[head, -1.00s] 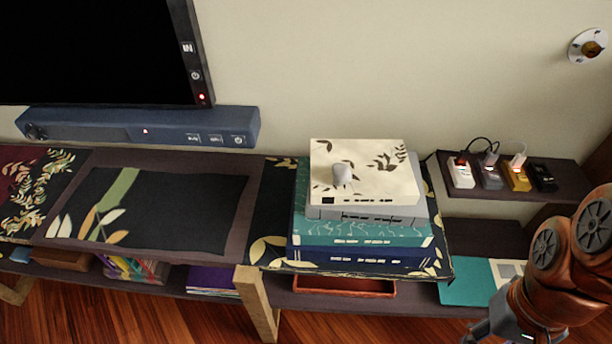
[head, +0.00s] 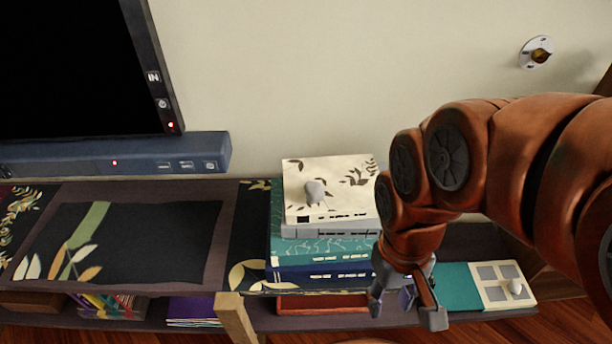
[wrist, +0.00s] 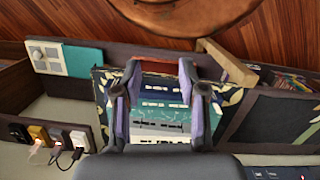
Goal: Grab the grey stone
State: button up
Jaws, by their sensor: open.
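A small rounded light-grey stone (head: 315,190) lies on the cream leaf-patterned top book (head: 345,175) of a stack on the low bench. My gripper (head: 405,303) is open and empty, its fingers pointing down, in front of the right part of the stack. It is to the right of the stone and lower in the picture, apart from it. In the wrist view my gripper (wrist: 160,75) shows its two fingers spread, with book spines (wrist: 160,100) seen between them. The stone cannot be made out in the wrist view.
A second small pale rounded object (head: 517,287) lies on a patterned cover on the lower shelf at right. A television (head: 70,70) and blue soundbar (head: 120,153) stand at left. Plugs (wrist: 48,134) sit on a ledge. The dark cloth (head: 140,240) is clear.

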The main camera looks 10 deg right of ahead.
aim_at(315, 190)
jog(key=z, duration=3.05)
jog(key=k, duration=2.1)
jog(key=u, duration=2)
jog(key=i, duration=0.5)
jog(key=u, duration=0.1)
